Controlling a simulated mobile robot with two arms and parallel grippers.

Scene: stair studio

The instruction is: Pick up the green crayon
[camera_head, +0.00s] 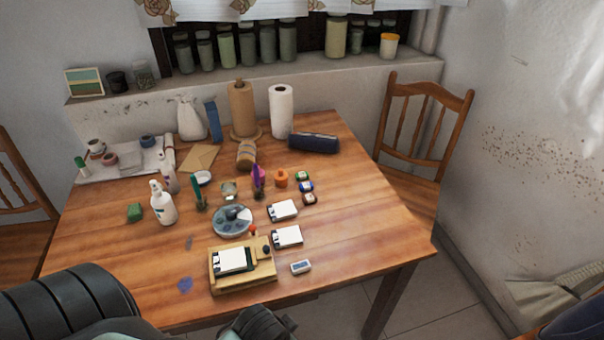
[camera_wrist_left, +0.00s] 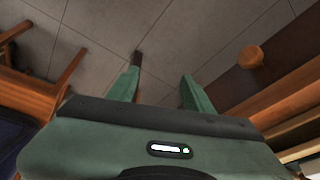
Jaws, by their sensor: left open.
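A slim dark-green upright stick (camera_head: 196,188) stands on the wooden table, left of the middle; it may be the green crayon, but it is too small to tell. A white object with a green top (camera_head: 81,164) is at the far left of the table. My left gripper (camera_wrist_left: 163,91) is open and empty in the left wrist view, with bare floor between its fingers. No crayon shows in that view. In the head view my left arm covers the lower left corner, and its fingers are not seen. My right gripper is not in view.
The table (camera_head: 375,230) also holds a white bottle (camera_head: 163,208), a round grey palette (camera_head: 231,233), a wooden tray (camera_head: 242,286), white cards and paper rolls. Chairs stand left and right (camera_head: 410,185). The table's right front area is clear.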

